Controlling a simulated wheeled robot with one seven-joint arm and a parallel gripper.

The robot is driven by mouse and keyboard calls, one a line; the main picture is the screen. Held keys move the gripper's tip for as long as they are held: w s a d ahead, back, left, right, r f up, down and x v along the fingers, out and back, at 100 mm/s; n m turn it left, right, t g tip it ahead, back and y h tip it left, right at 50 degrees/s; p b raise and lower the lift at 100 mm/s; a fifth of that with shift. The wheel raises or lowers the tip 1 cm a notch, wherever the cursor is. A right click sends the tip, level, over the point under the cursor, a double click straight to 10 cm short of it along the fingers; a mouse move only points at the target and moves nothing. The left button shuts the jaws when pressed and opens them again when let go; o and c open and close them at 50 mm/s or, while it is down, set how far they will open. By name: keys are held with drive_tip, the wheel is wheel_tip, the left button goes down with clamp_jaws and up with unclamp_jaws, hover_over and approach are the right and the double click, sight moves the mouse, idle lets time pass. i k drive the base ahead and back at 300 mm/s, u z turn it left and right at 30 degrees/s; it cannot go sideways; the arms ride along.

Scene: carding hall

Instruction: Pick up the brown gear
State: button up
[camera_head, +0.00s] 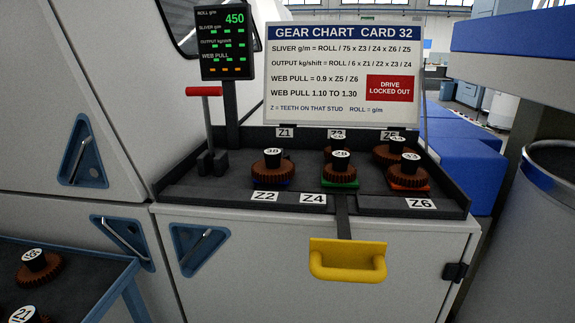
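Several brown gears with numbered black hubs are in view. On the machine's dark tray (190,190), one gear marked 30 (272,177) sits at the left on a blue base by the Z2 label. A gear marked 28 (340,174) sits in the middle on a green base. A gear marked 33 (406,176) sits at the right on a red base by Z6. More gears stand behind these, partly hidden. Two other brown gears, one upper (40,270) and one lower (26,316), lie at the lower left; the lower one is cut off. My gripper is not in view.
A gear chart board (342,75) stands behind the tray. A red-topped lever (206,125) and a display post (226,45) rise at its left. A yellow handle (347,262) juts out below the front. A blue-edged cart (90,280) is lower left; a grey drum (545,230) is right.

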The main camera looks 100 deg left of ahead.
sight(273, 169)
drive_tip(key=u, duration=0.1)
drive_tip(key=k, duration=0.95)
drive_tip(key=u, duration=1.8)
